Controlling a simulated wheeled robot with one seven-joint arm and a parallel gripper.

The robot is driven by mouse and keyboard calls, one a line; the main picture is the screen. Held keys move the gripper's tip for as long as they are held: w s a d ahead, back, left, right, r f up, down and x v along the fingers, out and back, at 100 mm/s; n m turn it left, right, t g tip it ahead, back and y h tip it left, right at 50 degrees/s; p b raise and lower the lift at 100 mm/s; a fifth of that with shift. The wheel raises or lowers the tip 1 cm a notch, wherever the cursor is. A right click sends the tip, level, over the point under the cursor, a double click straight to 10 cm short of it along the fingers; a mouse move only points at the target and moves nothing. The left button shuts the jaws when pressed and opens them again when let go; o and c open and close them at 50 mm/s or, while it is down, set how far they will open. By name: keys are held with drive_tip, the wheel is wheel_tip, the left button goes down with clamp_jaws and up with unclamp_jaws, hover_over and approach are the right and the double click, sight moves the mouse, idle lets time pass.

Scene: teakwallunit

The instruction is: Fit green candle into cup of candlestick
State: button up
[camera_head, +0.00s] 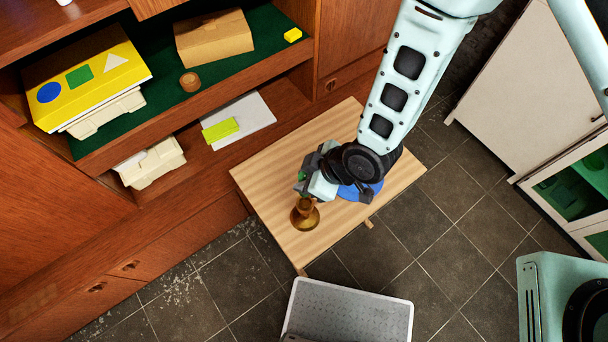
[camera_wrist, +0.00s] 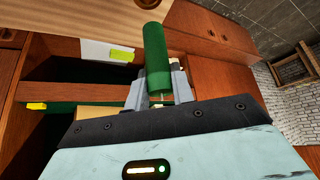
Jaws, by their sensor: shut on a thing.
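The green candle (camera_wrist: 156,60) is held between the fingers of my gripper (camera_wrist: 158,95) in the wrist view. Its far end points toward the wooden table at the top of that view. In the head view only a small green bit of the candle (camera_head: 302,176) shows at my gripper (camera_head: 300,186). The brass-coloured candlestick (camera_head: 305,213) stands upright on the small wooden table (camera_head: 270,180), just below my gripper in the picture. I cannot tell whether the candle touches the candlestick. The candlestick's cup is partly hidden.
A blue round thing (camera_head: 360,190) lies on the table, partly hidden by my arm. The wall unit's shelves (camera_head: 240,70) hold boxes, a yellow box (camera_head: 90,85) and a small brown round item (camera_head: 190,82). A grey-topped step (camera_head: 345,315) stands before the table. A white cabinet (camera_head: 540,80) is at right.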

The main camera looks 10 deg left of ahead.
drive_tip(key=shift+f+m+b, duration=0.15)
drive_tip(key=shift+m+b, duration=0.15)
drive_tip(key=shift+b, duration=0.05)
wheel_tip(320, 180, down, 6)
drive_tip(key=b, duration=0.5)
drive_tip(key=shift+r, duration=0.2)
drive_tip(key=shift+b, duration=0.5)
idle(1.4)
drive_tip(key=shift+f+b, duration=1.7)
drive_tip(key=o, duration=1.1)
drive_tip(key=shift+c, duration=0.2)
drive_tip(key=shift+d, duration=0.1)
